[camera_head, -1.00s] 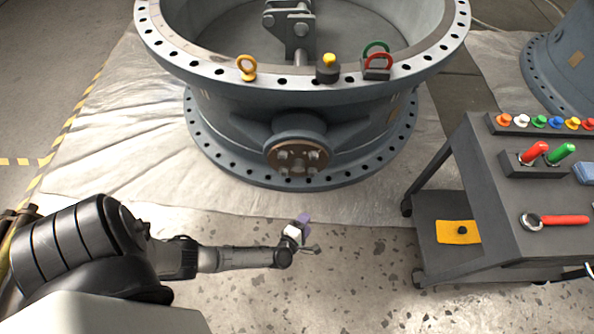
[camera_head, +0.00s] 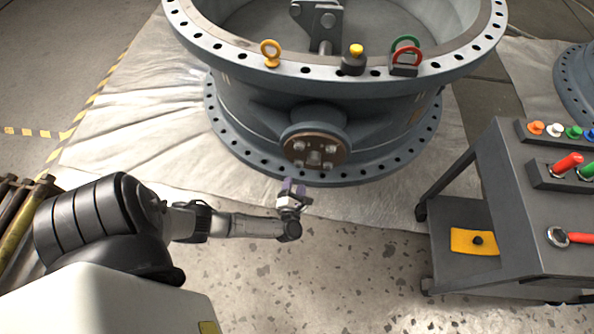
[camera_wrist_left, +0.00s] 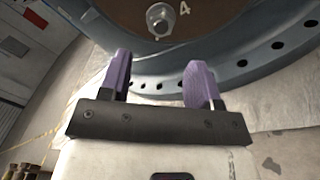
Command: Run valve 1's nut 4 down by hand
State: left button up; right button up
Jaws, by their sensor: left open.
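Valve 1 (camera_head: 325,110) is a large grey-blue round body with a drilled flange at top and bottom. A brown round plate (camera_head: 315,150) with several nuts faces me on its side boss. In the left wrist view, nut 4 (camera_wrist_left: 161,18) sits on its stud beside a painted "4" at the top of the picture. My left gripper (camera_head: 293,188) has purple fingers and is just below the plate in the head view. In the wrist view its fingers (camera_wrist_left: 158,75) are apart and empty, with nut 4 beyond them, not touching. My right gripper is out of view.
A dark cart (camera_head: 540,205) stands at the right with coloured knobs, red and green handles and a red-handled wrench (camera_head: 572,238). A yellow eyebolt (camera_head: 271,54) and other fittings sit on the top flange. White sheeting (camera_head: 130,130) covers the floor around the valve.

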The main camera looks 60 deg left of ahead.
aim_at(297, 166)
pick_arm(q)
jog(key=b+x, duration=0.2)
jog(key=x, duration=0.3)
jog(key=shift+w+a, duration=0.25)
jog(key=shift+x, duration=0.85)
jog(key=c, duration=0.9)
